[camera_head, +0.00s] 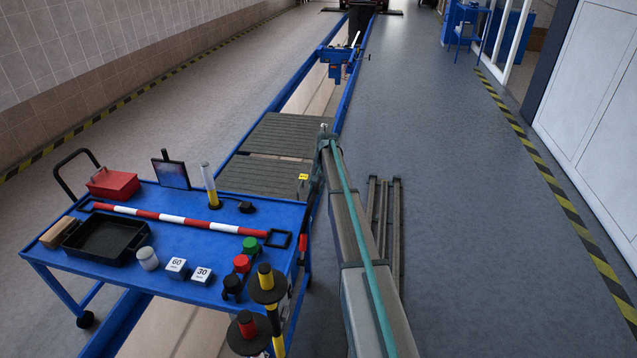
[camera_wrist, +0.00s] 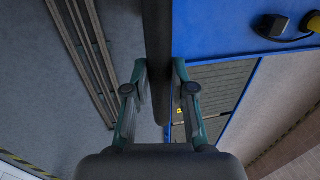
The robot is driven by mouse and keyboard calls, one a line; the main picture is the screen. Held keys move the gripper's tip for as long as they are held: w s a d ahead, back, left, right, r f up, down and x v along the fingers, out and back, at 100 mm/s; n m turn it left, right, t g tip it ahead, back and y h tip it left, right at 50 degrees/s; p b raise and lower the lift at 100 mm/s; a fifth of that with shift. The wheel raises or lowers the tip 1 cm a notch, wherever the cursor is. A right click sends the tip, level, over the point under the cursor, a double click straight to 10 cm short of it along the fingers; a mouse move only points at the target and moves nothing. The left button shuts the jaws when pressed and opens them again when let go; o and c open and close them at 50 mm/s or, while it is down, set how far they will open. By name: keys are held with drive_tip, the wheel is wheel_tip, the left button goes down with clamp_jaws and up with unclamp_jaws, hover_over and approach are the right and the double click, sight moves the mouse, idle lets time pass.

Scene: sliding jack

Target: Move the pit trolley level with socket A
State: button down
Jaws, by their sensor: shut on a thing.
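A blue trolley (camera_head: 215,238) with tools on its top stands across the pit at the lower left. Its blue top also shows in the wrist view (camera_wrist: 225,20). My gripper (camera_wrist: 160,80) is shut on a dark round bar (camera_wrist: 158,35) beside the trolley's edge. In the head view my own arm mostly hides the gripper and that bar. A small yellow tag (camera_head: 303,177) with unclear marking sits at the pit's right edge, just beyond the trolley. Which mark is socket A cannot be read. A second blue unit (camera_head: 338,57) spans the pit farther off.
The pit has blue rails (camera_head: 262,105) and grey slatted covers (camera_head: 284,134) ahead of the trolley. Dark long bars (camera_head: 384,225) lie on the floor right of my arm. The right floor is otherwise clear up to the striped line (camera_head: 560,195).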

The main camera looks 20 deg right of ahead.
drive_tip(key=s+a+b, duration=0.1)
drive_tip(key=s+a, duration=0.6)
drive_tip(key=s, duration=0.3)
drive_tip(key=s+a+b, duration=0.1)
drive_tip(key=s+a, duration=0.6)
drive_tip(key=s, duration=0.4)
drive_tip(key=shift+a+b, duration=0.3)
drive_tip(key=c, duration=1)
unclamp_jaws()
drive_tip(key=r, duration=0.4)
drive_tip(key=s+d+r, duration=0.1)
drive_tip(key=r, duration=0.3)
drive_tip(key=d+r, duration=0.1)
drive_tip(key=r, duration=0.2)
drive_tip(key=shift+s+r, duration=0.15)
drive_tip(key=shift+r, duration=0.25)
